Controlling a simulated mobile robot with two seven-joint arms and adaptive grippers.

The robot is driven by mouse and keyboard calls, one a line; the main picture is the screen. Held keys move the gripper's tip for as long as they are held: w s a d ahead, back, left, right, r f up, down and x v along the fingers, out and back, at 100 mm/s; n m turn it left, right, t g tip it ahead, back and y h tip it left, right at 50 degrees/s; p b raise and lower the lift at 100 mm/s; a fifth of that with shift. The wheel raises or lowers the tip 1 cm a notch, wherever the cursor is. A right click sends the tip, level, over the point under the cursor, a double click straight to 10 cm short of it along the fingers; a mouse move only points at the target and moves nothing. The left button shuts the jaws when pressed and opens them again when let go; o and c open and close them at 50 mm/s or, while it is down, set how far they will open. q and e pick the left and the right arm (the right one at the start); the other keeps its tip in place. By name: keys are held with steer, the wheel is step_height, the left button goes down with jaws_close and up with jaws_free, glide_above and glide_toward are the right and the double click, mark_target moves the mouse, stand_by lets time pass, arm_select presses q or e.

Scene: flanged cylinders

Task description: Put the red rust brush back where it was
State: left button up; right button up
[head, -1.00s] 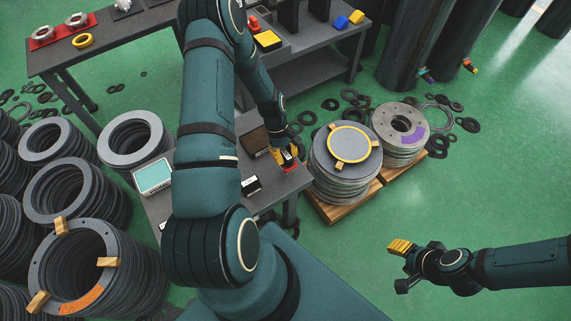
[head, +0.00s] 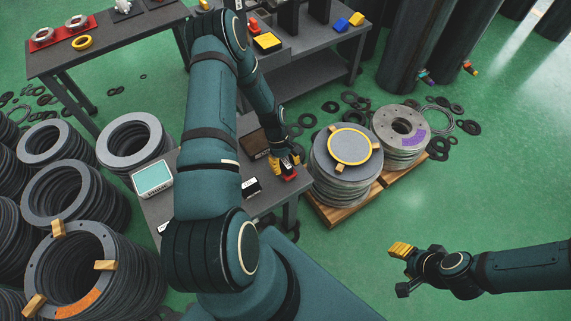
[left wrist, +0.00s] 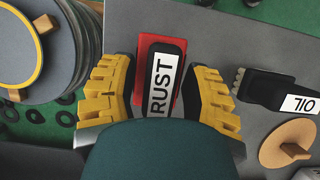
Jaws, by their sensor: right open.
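The rust brush (left wrist: 166,80) has a black top with a white RUST label over a red part. It lies at the near right end of the grey table (left wrist: 218,35). In the head view its red part (head: 289,174) shows below my left gripper. My left gripper (left wrist: 160,72) is over it, one yellow finger on each side, with narrow gaps between the fingers and the brush. Whether the brush touches the tabletop is hard to tell. My right gripper (head: 402,269) is open and empty over the green floor, far from the table.
A black OIL brush (left wrist: 280,92) and a round tan knobbed piece (left wrist: 287,143) lie beside the rust brush. A teal-topped box (head: 153,178) stands at the table's left. A flange stack with a yellow ring (head: 348,146) stands close to the right. Floor at right is open.

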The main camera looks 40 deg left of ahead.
arm_select(q)
steer(key=shift+r, duration=0.15)
steer(key=shift+a+r, duration=0.1)
steer(key=shift+r, duration=0.2)
steer(key=p+v, duration=0.2)
steer(key=v, duration=0.9)
steer(key=d+f+m+t, duration=0.1)
steer(key=d+m, duration=0.6)
steer(key=d, duration=1)
steer(key=s+d+r+m+t, duration=0.1)
steer(key=s+d+m, duration=0.5)
steer(key=d, duration=0.6)
steer(key=shift+s+r+t, duration=0.4)
steer(key=shift+s+r, duration=0.35)
steer(key=shift+s, duration=0.15)
